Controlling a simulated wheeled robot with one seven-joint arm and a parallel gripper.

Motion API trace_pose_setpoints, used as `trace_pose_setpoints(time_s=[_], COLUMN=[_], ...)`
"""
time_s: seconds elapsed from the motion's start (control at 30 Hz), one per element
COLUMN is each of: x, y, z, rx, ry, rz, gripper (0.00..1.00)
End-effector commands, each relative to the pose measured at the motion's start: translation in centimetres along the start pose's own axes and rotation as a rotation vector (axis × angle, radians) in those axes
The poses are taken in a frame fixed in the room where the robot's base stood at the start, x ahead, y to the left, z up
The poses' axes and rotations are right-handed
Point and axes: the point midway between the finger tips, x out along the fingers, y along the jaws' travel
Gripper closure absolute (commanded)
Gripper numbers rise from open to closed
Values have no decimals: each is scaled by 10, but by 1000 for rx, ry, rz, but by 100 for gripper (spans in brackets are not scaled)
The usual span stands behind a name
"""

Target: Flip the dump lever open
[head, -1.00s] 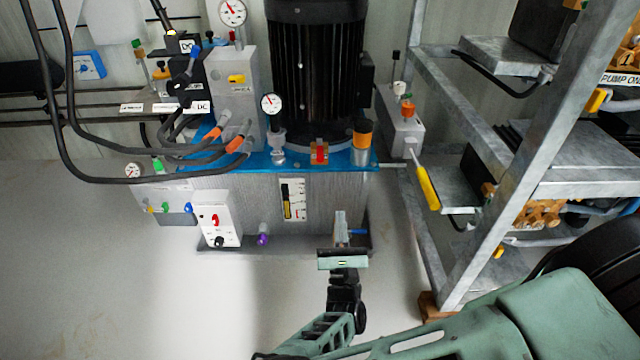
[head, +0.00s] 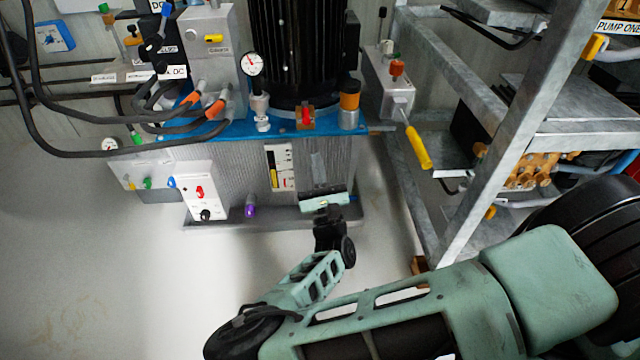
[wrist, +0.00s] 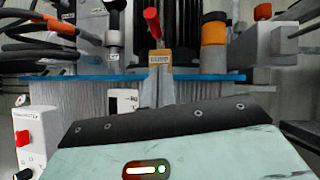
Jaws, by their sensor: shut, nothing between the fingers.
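A small red lever (head: 306,117) stands on a brass block on the blue tank top, in front of the black motor. In the wrist view the red lever (wrist: 152,22) stands upright, leaning slightly left, above its brass block (wrist: 160,60). No label legibly names it as the dump lever. My gripper (head: 318,160) is shut and empty, in front of the grey tank face and below the red lever. In the wrist view its fingers (wrist: 158,88) point toward the brass block and overlap its lower part. I see no contact with the lever.
An orange-and-black capped filler (head: 349,105) and a pressure gauge (head: 252,65) flank the lever. A yellow-handled lever (head: 418,147) hangs at right beside the metal rack (head: 495,170). A white switch panel (head: 202,190) is at left. Floor at lower left is clear.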

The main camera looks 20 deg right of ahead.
Motion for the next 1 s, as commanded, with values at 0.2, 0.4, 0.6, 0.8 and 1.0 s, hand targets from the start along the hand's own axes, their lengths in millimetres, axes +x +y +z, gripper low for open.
trace_pose_setpoints(time_s=[0.2, 0.4, 0.6, 0.8, 1.0], x=[40, 58, 65, 66, 66], y=[0, 0, -1, -1, 0], z=[0, 20, 28, 28, 30], rx=[0, 1, 1, 0, 1], ry=[-2, -1, 1, 1, 4], rz=[-4, -2, -2, -1, 0], gripper=[100, 100, 100, 100, 100])
